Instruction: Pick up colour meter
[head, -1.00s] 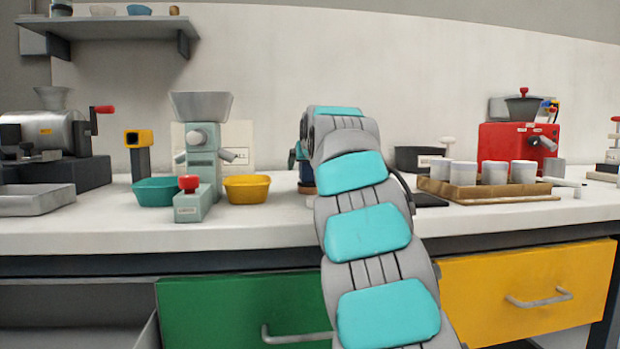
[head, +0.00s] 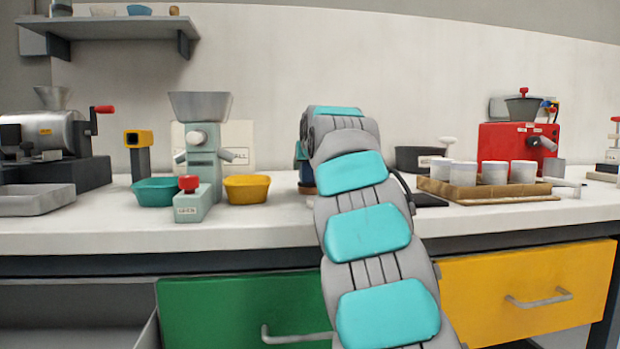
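A dark upright device with a yellow-framed square head (head: 138,150) stands on the counter at the left, behind the teal bowl; it may be the colour meter, but I cannot read a name on it. A pale green box with a red knob (head: 191,200) stands nearer the front edge, with a label too small to read. My grey and teal arm reaches forward over the counter in the middle. My gripper is hidden behind the arm, so its fingers and anything between them do not show. A small blue and brown piece shows just left of the arm; I cannot tell what it is.
A teal bowl (head: 156,191), a yellow bowl (head: 247,188) and a pale green mill (head: 203,150) stand left of my arm. A wooden tray (head: 490,197) with white cups and a red grinder (head: 517,142) are at the right. The counter's front strip (head: 110,232) is clear.

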